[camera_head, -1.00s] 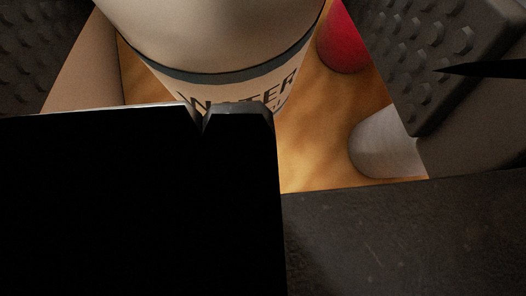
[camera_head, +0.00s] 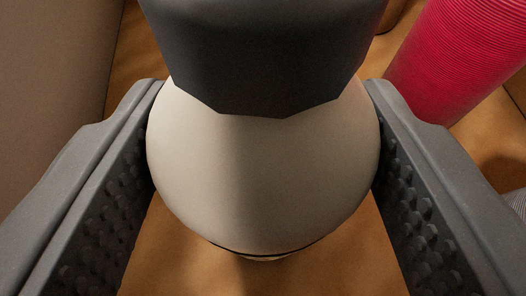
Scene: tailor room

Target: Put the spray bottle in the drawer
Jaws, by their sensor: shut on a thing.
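The spray bottle (camera_head: 262,170) has a rounded off-white body and a dark grey top (camera_head: 262,60). It fills the middle of the camera view. My gripper (camera_head: 264,135) has one grey, studded finger on each side of the bottle and is shut on its body. The top covers part of the body, and the bottle's underside is hidden. I cannot make out a drawer in this view.
A pink-red ribbed cylinder, like a thread spool (camera_head: 455,55), stands close by at the upper right, beyond my right finger. A beige upright surface (camera_head: 50,80) is at the left. Orange-brown wood-like surface (camera_head: 262,280) shows below and around the bottle.

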